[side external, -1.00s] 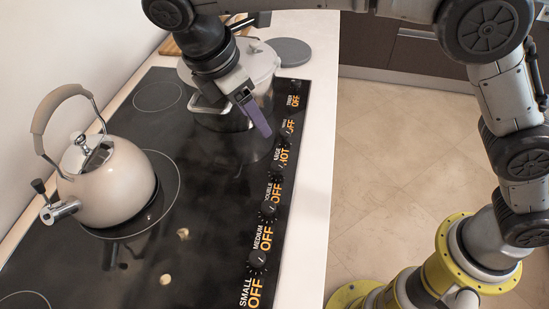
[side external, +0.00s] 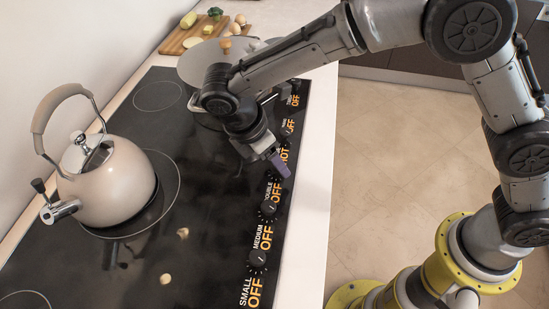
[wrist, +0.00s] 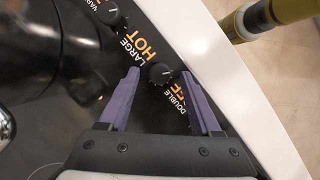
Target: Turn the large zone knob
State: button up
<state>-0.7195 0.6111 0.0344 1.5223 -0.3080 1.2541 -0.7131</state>
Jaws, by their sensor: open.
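The black knob (wrist: 160,73) sits between the orange-white LARGE HOT label (wrist: 135,45) and the DOUBLE OFF label (wrist: 172,97) in the wrist view. Which label it belongs to is not clear. My gripper (wrist: 160,72) is open, its purple fingers on either side of this knob; I cannot tell whether they touch it. In the side view my gripper (side external: 281,165) points down at the control strip and hides this knob. Another knob (wrist: 110,12) lies past the LARGE HOT label.
A kettle (side external: 105,185) stands at the left of the black cooktop (side external: 200,250). A lidded pot (side external: 195,68) is partly behind my arm. More knobs (side external: 257,260) line the strip. A board (side external: 180,42) with food lies at the back. The near-left cooktop is mostly clear.

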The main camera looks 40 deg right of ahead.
jog(key=shift+d+f, duration=0.15)
jog(key=shift+f, duration=0.2)
jog(key=shift+c, duration=0.3)
grip_shut()
